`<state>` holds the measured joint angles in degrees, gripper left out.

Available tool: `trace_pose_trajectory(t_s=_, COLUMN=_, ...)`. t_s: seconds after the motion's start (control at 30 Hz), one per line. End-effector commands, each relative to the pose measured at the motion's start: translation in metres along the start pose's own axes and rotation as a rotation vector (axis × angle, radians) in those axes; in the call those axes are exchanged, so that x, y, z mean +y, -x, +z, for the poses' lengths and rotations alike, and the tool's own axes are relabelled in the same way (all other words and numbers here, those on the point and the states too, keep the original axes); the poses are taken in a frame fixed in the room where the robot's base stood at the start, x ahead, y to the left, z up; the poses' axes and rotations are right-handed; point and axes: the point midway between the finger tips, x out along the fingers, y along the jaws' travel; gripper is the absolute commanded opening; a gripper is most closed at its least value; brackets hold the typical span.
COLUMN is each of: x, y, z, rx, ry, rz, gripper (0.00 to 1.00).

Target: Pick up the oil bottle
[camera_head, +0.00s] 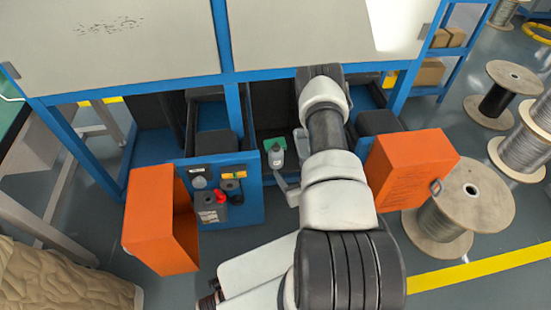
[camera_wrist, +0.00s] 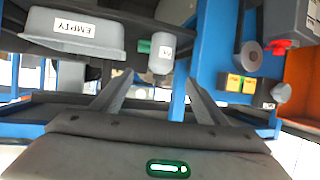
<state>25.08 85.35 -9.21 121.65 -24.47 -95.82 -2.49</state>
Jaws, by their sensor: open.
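A small grey-white bottle (camera_head: 276,156), which looks like the oil bottle, stands inside the open lower bay of the blue machine. In the head view my arm hides most of the gripper.
Orange open doors (camera_head: 160,220) and (camera_head: 412,172) flank the bay. A blue panel (camera_head: 245,205) carries a grey box and red part. A green piece (camera_head: 268,143) lies behind the bottle. Cable spools (camera_head: 460,210) stand right.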

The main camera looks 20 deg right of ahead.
Motion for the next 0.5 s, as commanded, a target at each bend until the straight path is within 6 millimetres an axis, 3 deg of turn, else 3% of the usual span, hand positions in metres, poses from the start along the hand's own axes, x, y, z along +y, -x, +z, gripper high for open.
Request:
trace_pose_trajectory(t_s=0.3, x=-0.001, y=-0.072, z=0.002, rx=0.004, ry=0.002, rz=-0.002, gripper=0.68)
trace_pose_trajectory(t_s=0.5, x=-0.001, y=-0.097, z=0.001, rx=0.001, ry=0.001, rz=-0.001, gripper=0.68)
